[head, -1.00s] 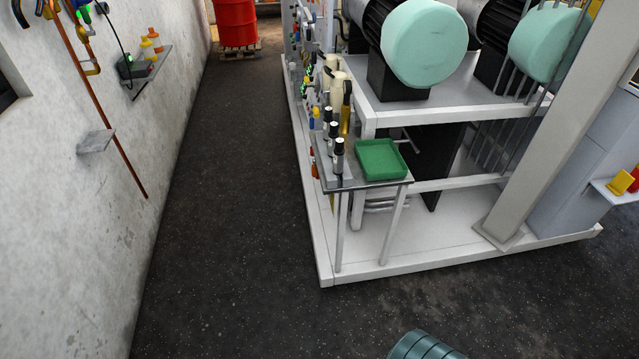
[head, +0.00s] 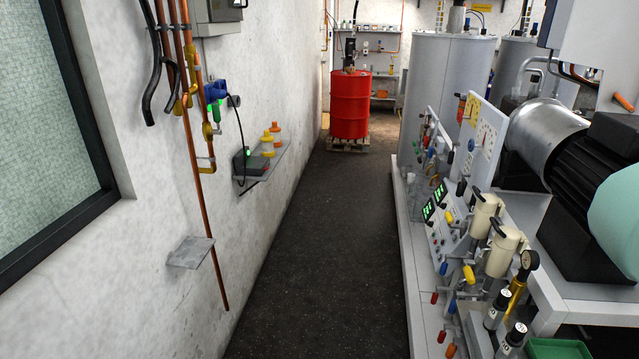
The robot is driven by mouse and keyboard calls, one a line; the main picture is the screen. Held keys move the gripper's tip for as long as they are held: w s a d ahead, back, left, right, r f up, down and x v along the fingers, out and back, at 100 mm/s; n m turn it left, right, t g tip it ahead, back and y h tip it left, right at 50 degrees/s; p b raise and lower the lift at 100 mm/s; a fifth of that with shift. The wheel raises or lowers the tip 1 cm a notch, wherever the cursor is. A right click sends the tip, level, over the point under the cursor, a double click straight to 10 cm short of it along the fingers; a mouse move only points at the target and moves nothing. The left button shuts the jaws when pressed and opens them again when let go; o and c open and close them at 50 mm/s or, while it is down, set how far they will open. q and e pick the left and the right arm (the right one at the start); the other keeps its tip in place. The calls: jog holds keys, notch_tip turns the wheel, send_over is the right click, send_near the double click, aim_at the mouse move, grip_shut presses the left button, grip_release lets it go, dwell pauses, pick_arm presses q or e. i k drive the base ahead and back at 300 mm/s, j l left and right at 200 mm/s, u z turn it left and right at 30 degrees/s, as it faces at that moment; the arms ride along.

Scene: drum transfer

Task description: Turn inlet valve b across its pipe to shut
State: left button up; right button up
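Neither of my grippers shows in the head view. The process panel (head: 484,140) stands at the right, with gauges, green-lit displays and several small coloured handles along its lower pipework. One yellow handle (head: 469,274) and one red handle (head: 441,337) are among them. I cannot read any label, so I cannot tell which of these, if any, is inlet valve b, or how its handle lies against its pipe. A copper pipe (head: 190,130) with yellow fittings runs down the left wall.
A dark aisle floor (head: 290,270) lies clear between wall and skid. A red drum (head: 350,105) stands on a pallet at its far end. A green tray (head: 556,349) is at lower right.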

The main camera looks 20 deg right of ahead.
aim_at(445, 266)
jog(key=i+j+z, duration=0.1)
jog(key=i+z, duration=0.2)
jog(key=i+j+z, duration=0.4)
jog(key=z, duration=0.4)
jog(key=j+z, duration=0.3)
jog(key=z, duration=0.2)
jog(key=j+z, duration=0.25)
jog(key=z, duration=0.25)
jog(key=j+z, duration=0.25)
jog(key=z, duration=0.2)
jog(key=j+z, duration=0.2)
jog(key=z, duration=0.3)
jog(key=k+j+z, duration=0.1)
jog(key=z, duration=0.4)
jog(key=j, duration=0.1)
